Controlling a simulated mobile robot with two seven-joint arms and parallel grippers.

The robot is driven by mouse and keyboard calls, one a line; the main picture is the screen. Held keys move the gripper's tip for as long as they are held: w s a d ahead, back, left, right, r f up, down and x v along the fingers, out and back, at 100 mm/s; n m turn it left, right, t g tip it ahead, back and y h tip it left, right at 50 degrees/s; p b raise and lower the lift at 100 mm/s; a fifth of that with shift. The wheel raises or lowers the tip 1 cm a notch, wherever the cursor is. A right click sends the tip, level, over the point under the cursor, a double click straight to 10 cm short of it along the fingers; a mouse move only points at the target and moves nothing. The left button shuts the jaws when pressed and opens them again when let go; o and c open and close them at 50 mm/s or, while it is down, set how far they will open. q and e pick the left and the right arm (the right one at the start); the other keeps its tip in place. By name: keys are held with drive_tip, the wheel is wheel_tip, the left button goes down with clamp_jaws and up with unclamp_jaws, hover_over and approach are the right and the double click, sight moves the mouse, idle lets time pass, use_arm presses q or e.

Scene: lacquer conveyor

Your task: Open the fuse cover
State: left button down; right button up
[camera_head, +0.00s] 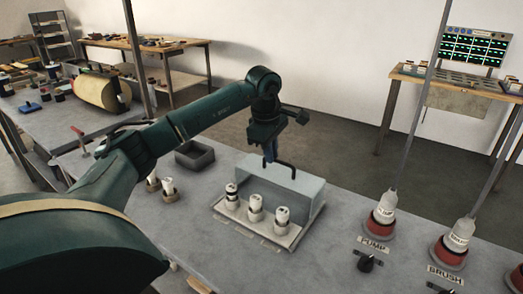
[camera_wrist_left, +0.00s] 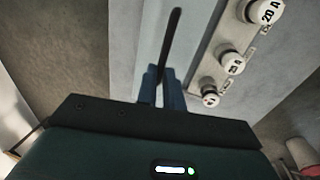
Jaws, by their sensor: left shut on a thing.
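The fuse cover (camera_head: 305,190) is a pale grey-blue box-like lid standing raised at the back of the fuse base (camera_head: 232,219). Several white fuses on the base are exposed in front of it. The cover has a black handle (camera_head: 286,166). My left gripper (camera_head: 270,156) comes down from above and is shut on this handle. In the left wrist view, the blue fingers of my left gripper (camera_wrist_left: 161,85) hold the dark handle (camera_wrist_left: 171,45), with the pale cover (camera_wrist_left: 150,35) beside it and fuses (camera_wrist_left: 232,63) to the right. My right gripper is not in view.
A dark open tray (camera_head: 195,156) and loose fuses (camera_head: 169,188) lie to the left of the base. Thin upright posts (camera_head: 415,125) rise at the right.

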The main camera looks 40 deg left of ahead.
use_arm(q)
drive_tip(key=shift+w+r, duration=0.1)
drive_tip(key=shift+w, duration=0.1)
drive_tip(key=c, duration=1.5)
unclamp_jaws()
drive_tip(key=s+r, duration=0.1)
drive_tip(key=r, duration=0.7)
drive_tip(key=s+r, duration=0.1)
drive_tip(key=r, duration=0.3)
drive_tip(key=shift+s+d+r, duration=0.15)
drive_tip(key=shift+s+r, duration=0.15)
drive_tip(key=shift+r, duration=0.1)
